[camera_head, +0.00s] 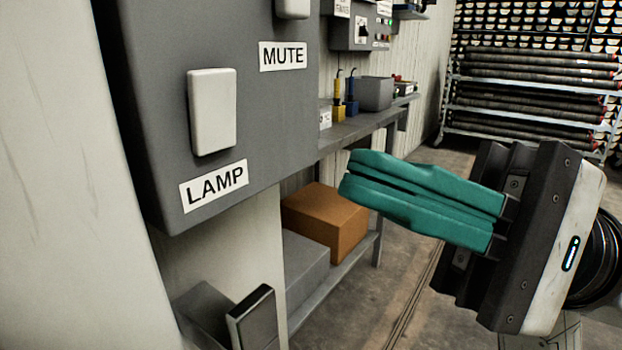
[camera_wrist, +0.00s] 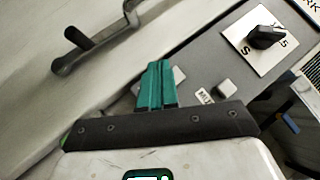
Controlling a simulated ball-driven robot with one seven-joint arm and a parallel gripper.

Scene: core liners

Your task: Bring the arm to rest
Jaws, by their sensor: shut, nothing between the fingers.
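My gripper (camera_head: 350,178) has teal fingers and is shut with nothing between them. In the head view it is at the right of the picture, its fingers pointing left toward the grey panel box (camera_head: 240,100), with a gap in the picture between the fingertips and the box. In the wrist view the shut fingers (camera_wrist: 157,68) show in the middle, in front of the wall and the edge of the panel. I cannot tell how far the fingertips are from the panel.
The panel carries a white LAMP rocker (camera_head: 212,111) and a MUTE label (camera_head: 283,55). A shelf (camera_head: 365,127) and a brown box (camera_head: 327,222) stand behind. A rack of dark tubes (camera_head: 530,95) is at the back right. The wrist view shows a rotary knob (camera_wrist: 265,37) and a lever handle (camera_wrist: 85,45).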

